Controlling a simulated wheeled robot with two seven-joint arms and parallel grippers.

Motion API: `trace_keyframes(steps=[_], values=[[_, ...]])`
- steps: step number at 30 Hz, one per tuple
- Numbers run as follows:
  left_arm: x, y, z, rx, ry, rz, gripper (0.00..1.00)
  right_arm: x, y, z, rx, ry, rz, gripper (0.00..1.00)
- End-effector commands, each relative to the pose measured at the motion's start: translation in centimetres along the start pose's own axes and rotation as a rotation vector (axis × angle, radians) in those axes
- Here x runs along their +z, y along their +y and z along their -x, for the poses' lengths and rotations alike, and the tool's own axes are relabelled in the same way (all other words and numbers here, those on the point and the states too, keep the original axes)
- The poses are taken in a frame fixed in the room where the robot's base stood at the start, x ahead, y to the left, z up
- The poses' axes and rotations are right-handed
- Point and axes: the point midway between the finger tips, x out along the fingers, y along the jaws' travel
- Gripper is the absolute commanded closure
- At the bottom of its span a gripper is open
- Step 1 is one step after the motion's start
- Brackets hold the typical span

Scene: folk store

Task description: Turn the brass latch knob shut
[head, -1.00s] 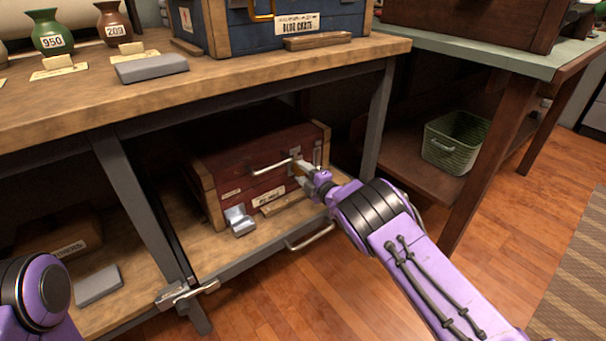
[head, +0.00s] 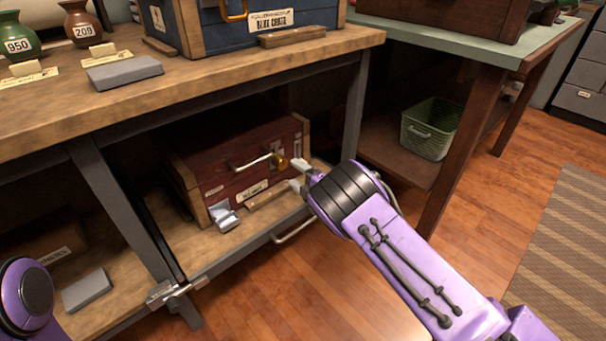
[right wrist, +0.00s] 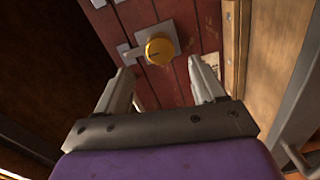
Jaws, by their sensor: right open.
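The brass latch knob (head: 281,160) is on the front of a dark red wooden crate (head: 217,172) on the lower shelf. In the right wrist view the round knob (right wrist: 160,48) shows a short dark line on its face, and a pale metal latch piece sticks out to its left. My right gripper (head: 298,175) is open and empty, just in front and to the right of the knob. In the right wrist view its fingertips (right wrist: 160,70) stand apart with the knob beyond them, not gripped. My left gripper is out of view.
The crate has a metal handle (head: 250,163) left of the knob. A small grey metal piece (head: 224,215) sits at its front left. Another handle (head: 294,229) is at the shelf's front edge. A green basket (head: 429,128) stands on the right-hand shelf. A blue crate (head: 250,25) sits above.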

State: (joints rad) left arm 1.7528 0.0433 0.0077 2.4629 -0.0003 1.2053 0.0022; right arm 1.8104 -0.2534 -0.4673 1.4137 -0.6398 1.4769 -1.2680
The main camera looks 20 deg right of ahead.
Motion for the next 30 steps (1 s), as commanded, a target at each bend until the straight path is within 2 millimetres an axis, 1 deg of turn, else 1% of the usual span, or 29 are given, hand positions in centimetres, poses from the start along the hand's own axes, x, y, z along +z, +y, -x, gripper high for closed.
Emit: trace_keyframes(steps=[1,3,6,9,30], values=[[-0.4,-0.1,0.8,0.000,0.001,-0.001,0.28,-0.1,0.3,1.1,-0.005,-0.001,-0.001,0.31],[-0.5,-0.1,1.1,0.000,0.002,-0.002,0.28,-0.1,0.2,2.5,-0.004,0.000,0.000,0.31],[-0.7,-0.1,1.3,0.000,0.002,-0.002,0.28,0.0,0.1,3.8,-0.002,-0.001,0.001,0.31],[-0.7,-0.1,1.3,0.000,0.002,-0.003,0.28,0.0,0.0,4.4,-0.001,-0.001,0.000,0.31],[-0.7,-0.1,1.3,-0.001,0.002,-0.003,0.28,0.0,0.0,4.4,0.000,0.000,-0.001,0.31]])
